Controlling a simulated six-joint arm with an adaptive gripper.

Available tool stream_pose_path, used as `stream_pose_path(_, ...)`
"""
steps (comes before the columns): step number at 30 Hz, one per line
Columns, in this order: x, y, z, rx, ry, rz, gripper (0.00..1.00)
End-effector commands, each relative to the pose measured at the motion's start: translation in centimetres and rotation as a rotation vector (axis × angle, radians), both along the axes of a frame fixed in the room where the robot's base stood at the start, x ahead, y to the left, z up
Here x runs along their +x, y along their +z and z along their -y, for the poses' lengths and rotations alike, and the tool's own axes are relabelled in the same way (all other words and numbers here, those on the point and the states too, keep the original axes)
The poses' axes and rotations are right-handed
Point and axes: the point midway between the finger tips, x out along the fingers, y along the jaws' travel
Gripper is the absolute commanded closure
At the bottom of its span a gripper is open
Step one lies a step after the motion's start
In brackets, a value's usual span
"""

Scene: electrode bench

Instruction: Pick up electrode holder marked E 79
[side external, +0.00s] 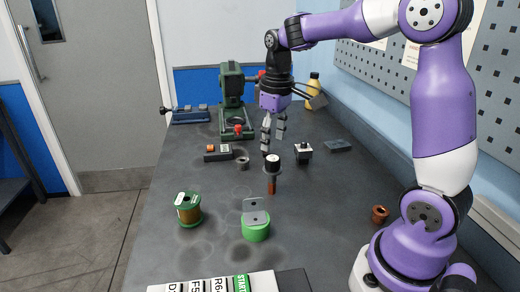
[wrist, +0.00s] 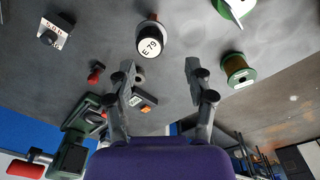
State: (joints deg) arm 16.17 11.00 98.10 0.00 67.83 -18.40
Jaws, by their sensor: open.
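The electrode holder marked E 79 (wrist: 151,41) shows in the wrist view as a dark round body with a white top face bearing "E 79". My gripper (side external: 270,148) points down just behind and above the holder's head. In the wrist view my gripper (wrist: 160,66) is open, with nothing between its fingers. The holder lies just beyond the fingertips there, nearer the left finger. Whether any finger touches it cannot be told.
A black block with a white top (side external: 303,152) stands right of the holder. A grey ring (side external: 242,162) and a dark box (side external: 217,153) lie to the left. A wire spool (side external: 188,208) and a green block with grey bracket (side external: 256,228) stand nearer the camera. Bench between is clear.

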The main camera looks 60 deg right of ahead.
Motion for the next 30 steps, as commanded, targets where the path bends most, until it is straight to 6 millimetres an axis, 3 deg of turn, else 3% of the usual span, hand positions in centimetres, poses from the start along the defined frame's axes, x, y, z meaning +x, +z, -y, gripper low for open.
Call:
stream_pose_path(6,0.9,-2.3,1.5,0.017,0.005,-0.056,0.39)
stream_pose_path(25,0.9,-10.9,1.4,0.017,0.005,-0.057,0.39)
stream_pose_path(30,0.9,-11.9,1.5,0.015,0.005,-0.052,0.39)
